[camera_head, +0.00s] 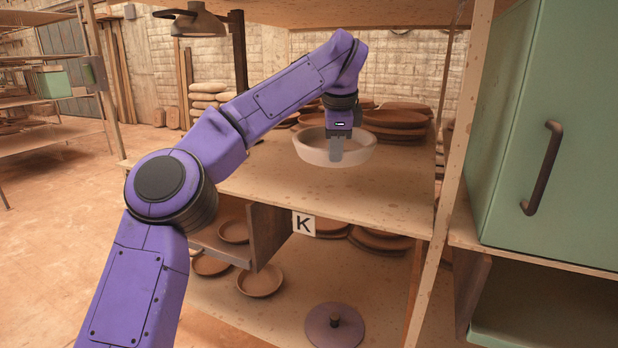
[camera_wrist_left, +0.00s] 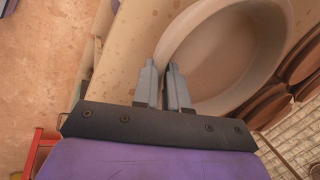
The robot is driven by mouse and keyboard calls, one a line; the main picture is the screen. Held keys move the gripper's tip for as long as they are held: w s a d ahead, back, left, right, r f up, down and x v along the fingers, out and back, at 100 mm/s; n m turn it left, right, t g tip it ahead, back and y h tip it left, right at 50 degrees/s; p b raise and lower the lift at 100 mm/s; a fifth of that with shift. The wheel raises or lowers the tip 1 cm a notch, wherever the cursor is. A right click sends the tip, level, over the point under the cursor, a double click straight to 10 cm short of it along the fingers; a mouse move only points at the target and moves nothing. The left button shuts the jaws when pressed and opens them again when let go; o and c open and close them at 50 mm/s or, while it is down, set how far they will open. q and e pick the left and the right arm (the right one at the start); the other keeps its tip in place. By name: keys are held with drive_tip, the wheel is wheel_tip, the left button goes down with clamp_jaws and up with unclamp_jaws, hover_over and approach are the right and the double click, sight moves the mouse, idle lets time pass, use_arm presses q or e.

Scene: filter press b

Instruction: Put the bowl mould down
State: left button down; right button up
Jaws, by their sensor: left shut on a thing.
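The bowl mould (camera_head: 358,151) is a pale, round, shallow bowl. It is upright over the wooden shelf (camera_head: 270,180) marked K; whether it touches the board I cannot tell. My left gripper (camera_head: 337,150) comes down from above and is shut on the near rim of the bowl. In the left wrist view the two grey fingers (camera_wrist_left: 163,82) pinch the rim of the bowl mould (camera_wrist_left: 225,60), whose empty inside shows. My right gripper is not in view.
Stacks of brown round moulds (camera_head: 395,118) stand behind the bowl on the same shelf. A post (camera_head: 452,150) and a green cabinet (camera_head: 530,130) are to the right. The shelf's left part is bare. Shallow dishes (camera_head: 260,282) lie below.

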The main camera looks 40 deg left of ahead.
sight(318, 149)
use_arm(q)
drive_tip(key=a+f, duration=0.2)
drive_tip(key=w+a+f+b, duration=0.1)
drive_tip(key=a+f, duration=0.1)
drive_tip(key=f, duration=0.1)
drive_tip(key=shift+w+a, duration=0.15)
drive_tip(key=shift+a+f, duration=0.5)
drive_tip(key=f, duration=0.1)
drive_tip(key=f+b, duration=0.1)
drive_tip(key=f, duration=0.1)
drive_tip(key=shift+w+a+f, duration=0.1)
drive_tip(key=shift+a+f, duration=0.1)
drive_tip(key=shift+f, duration=0.1)
drive_tip(key=shift+r, duration=0.15)
drive_tip(key=c, duration=1.1)
unclamp_jaws()
drive_tip(key=p+v, duration=0.2)
drive_tip(key=v, duration=1)
